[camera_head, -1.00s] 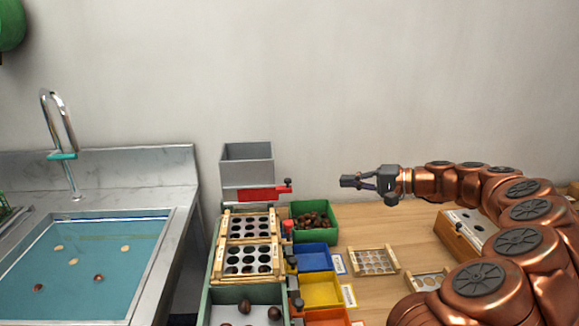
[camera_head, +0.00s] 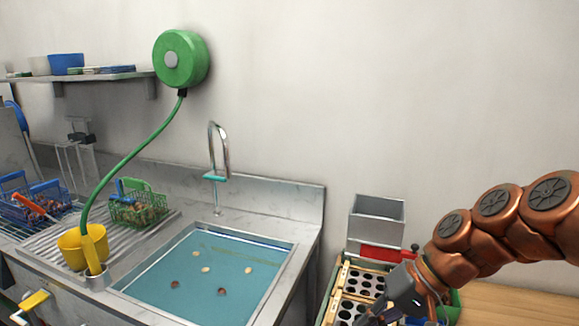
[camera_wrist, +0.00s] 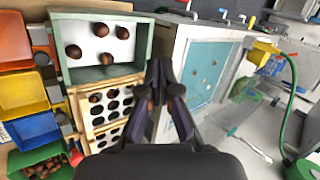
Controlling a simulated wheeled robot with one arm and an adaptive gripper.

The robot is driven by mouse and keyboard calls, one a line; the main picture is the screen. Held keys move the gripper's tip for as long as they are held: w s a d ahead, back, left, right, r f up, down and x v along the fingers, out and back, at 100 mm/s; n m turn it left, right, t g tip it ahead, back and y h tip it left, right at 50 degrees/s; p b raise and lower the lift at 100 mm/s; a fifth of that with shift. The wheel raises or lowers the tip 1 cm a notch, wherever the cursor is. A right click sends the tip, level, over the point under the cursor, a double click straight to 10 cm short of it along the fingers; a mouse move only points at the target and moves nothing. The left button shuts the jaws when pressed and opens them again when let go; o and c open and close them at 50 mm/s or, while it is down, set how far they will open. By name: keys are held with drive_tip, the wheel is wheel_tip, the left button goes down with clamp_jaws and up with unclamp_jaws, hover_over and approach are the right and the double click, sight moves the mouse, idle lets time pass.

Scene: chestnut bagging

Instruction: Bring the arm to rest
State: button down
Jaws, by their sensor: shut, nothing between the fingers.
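My copper arm (camera_head: 500,230) reaches in from the right in the head view. My gripper (camera_head: 372,318) is at the bottom edge of that view, tilted down over the grader, and partly cut off. In the wrist view my gripper (camera_wrist: 165,78) has its dark fingers close together with nothing held. Its fingers lie in front of the gap between the sorting trays (camera_wrist: 112,104) and the sink cabinet (camera_wrist: 182,52).
The grey hopper (camera_head: 377,222) and red slide (camera_head: 385,253) stand close behind my gripper. The water-filled sink (camera_head: 205,262) is to the left.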

drive_tip(key=s+d+f+h+p, duration=0.1)
drive_tip(key=s+h, duration=0.1)
drive_tip(key=s, duration=0.4)
drive_tip(key=s+d+f+g+h+p, duration=0.1)
drive_tip(key=s+d+f+h, duration=0.1)
drive_tip(key=s, duration=0.4)
drive_tip(key=s+d+f+n+g+h+p, duration=0.1)
drive_tip(key=s+d+h, duration=0.1)
drive_tip(key=s, duration=0.4)
drive_tip(key=shift+s+f+h+p, duration=0.3)
drive_tip(key=shift+s+f+h, duration=0.1)
drive_tip(key=shift+h, duration=0.4)
drive_tip(key=shift+d, duration=0.1)
